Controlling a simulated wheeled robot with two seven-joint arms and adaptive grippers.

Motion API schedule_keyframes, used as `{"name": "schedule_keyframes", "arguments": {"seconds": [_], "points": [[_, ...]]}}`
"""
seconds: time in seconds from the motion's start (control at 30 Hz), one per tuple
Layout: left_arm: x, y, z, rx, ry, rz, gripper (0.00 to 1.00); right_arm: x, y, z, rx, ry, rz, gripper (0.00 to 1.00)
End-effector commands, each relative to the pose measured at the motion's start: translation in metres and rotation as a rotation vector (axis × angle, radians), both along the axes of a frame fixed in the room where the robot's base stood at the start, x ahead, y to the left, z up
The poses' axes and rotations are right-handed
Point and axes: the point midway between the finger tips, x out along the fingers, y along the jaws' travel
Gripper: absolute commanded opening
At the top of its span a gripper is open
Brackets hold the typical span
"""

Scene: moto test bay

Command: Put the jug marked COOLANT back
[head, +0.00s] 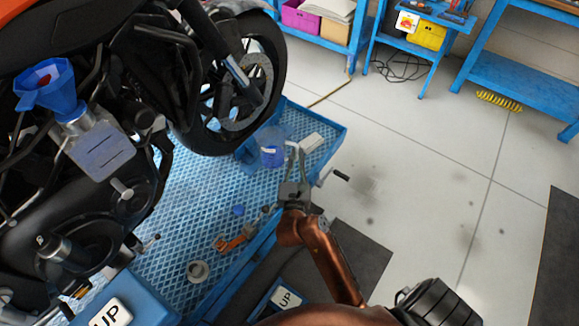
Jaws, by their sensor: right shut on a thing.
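A clear jug with blue liquid and a small pale label (271,150) is near the far end of the blue lift platform (215,190), beside the motorcycle wheel. The writing on its label is too small to read. My right gripper (293,158) is at the jug's right side and shut on it, apparently at the handle; the fingers hide part of that side. The jug looks upright. I cannot tell whether it touches the platform. My left gripper is out of view.
A white block (311,142) lies just right of the jug. A motorcycle (95,190) with a blue funnel (47,88) fills the left. An orange tool (233,243), a blue cap (238,210) and a pale ring (197,271) lie on the platform.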

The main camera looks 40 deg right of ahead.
Motion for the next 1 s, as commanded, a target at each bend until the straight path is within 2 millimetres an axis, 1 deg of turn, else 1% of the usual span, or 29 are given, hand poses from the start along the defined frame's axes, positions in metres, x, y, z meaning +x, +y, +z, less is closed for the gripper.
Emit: {"name": "schedule_keyframes", "arguments": {"seconds": [0.03,0.1,0.3,0.4,0.5,0.77,1.0], "points": [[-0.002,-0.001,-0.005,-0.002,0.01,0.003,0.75,0.006,-0.002,-0.022,0.002,0.005,-0.018,0.0],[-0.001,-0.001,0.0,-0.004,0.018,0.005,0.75,0.012,-0.005,-0.037,0.003,0.006,-0.044,0.0],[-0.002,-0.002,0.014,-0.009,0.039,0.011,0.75,0.026,-0.014,-0.076,-0.001,0.006,-0.11,0.0],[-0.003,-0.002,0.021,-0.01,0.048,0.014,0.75,0.031,-0.016,-0.089,0.0,0.004,-0.134,0.0],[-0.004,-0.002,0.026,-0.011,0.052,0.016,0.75,0.034,-0.018,-0.096,-0.001,0.002,-0.151,0.0],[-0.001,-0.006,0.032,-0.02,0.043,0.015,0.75,0.036,-0.019,-0.104,-0.002,0.0,-0.164,0.0],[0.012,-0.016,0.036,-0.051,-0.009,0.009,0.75,0.036,-0.019,-0.121,-0.001,0.002,-0.163,0.0]]}}
